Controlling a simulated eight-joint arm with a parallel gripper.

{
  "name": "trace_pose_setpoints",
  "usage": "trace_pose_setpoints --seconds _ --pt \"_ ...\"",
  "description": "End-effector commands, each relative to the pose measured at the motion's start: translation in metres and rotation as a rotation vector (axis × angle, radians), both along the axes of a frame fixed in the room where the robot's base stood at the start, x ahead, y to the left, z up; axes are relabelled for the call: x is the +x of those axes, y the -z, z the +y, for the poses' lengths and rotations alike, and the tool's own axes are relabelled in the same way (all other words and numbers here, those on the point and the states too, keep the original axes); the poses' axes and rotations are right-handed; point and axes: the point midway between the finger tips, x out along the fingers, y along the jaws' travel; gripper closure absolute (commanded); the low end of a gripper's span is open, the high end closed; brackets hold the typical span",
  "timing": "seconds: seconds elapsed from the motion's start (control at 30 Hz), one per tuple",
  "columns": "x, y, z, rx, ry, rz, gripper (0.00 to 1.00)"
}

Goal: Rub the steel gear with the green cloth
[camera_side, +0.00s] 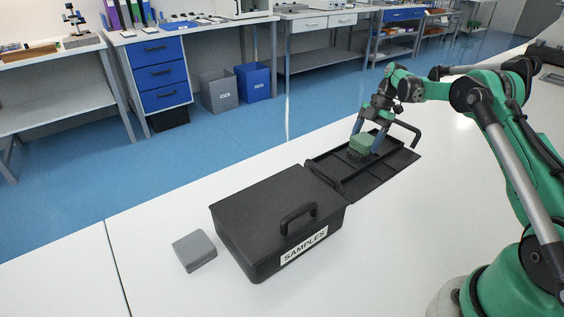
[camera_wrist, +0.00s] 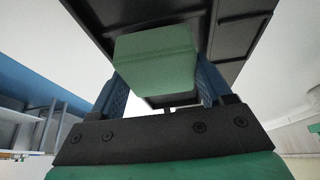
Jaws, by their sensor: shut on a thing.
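The green cloth (camera_side: 362,142), a thick folded pad, is held between the blue fingers of my gripper (camera_side: 368,146). In the wrist view the cloth (camera_wrist: 155,58) fills the space between the two fingers (camera_wrist: 160,84). My gripper is over the black compartmented tray (camera_side: 402,162) behind the black box. I cannot tell whether the cloth touches anything in the tray. I see no steel gear in either view; the cloth and fingers hide part of the tray.
A closed black box (camera_side: 262,212) labelled SAMPLES, with a handle, stands in front of the tray. A grey block (camera_side: 194,250) lies to its left. The white table (camera_side: 405,235) is clear to the right of the box. Benches and bins stand beyond the blue floor.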

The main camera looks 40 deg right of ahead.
Motion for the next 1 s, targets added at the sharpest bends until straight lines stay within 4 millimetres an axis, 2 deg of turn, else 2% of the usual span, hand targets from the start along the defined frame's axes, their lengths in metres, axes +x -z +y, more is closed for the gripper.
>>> trace_pose_setpoints --seconds 0.13,0.7,1.0 --pt "0.000 -0.023 0.001 0.000 0.000 0.000 0.85" --pt "0.000 -0.073 0.001 0.000 0.000 0.001 0.85" --pt "0.000 -0.081 0.001 0.000 0.000 0.001 0.85"
